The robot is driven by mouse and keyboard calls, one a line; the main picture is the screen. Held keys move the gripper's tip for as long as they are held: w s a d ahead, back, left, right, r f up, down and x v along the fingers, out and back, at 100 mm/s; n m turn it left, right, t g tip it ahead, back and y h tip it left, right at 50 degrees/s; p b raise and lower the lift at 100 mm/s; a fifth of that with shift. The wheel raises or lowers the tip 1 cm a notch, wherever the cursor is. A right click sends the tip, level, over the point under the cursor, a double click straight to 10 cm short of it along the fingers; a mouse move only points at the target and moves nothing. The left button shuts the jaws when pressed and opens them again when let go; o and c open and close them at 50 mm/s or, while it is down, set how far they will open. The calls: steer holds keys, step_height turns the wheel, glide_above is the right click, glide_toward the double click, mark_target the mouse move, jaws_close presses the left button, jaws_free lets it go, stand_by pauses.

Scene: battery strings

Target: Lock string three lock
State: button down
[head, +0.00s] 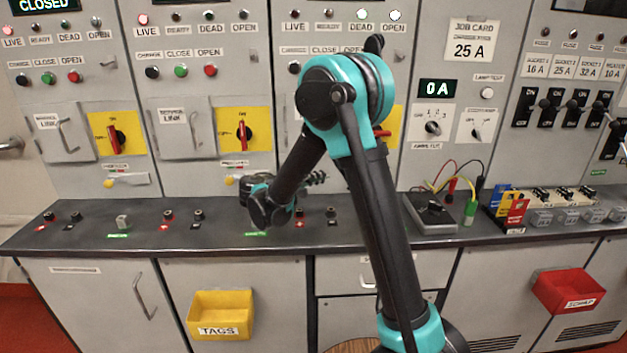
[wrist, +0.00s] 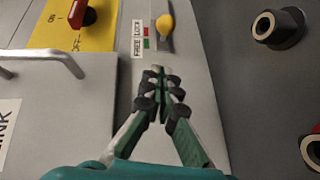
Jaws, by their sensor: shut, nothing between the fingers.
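The string three lock shows in the wrist view as a yellow knob (wrist: 166,23) on a pale metal strip, beside a label with FREE and LOCK (wrist: 138,38) and green and red marks. I cannot tell which end the knob is at. In the head view my arm hides this lock. My gripper (wrist: 158,72) is shut and empty, its fingertips just short of the strip and apart from the knob. In the head view my gripper (head: 318,178) is in front of the third cabinet's lower panel, above the ledge.
A yellow isolator plate (wrist: 100,28) with a red handle (wrist: 82,12) is close to the lock. A service link door (wrist: 60,110) with a bar handle lies alongside. The third cabinet's DEAD (head: 362,14) and OPEN lamps are lit.

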steer(key=d, duration=0.1)
steer(key=w+d, duration=0.1)
steer(key=d, duration=0.1)
steer(key=d+f, duration=0.1)
steer(key=d, duration=0.1)
steer(key=shift+w+d, duration=0.2)
steer(key=shift+w, duration=0.05)
steer(key=shift+s+d+f, duration=0.15)
steer(key=shift+d, duration=0.6)
steer(key=d, duration=0.3)
steer(key=shift+d, duration=0.3)
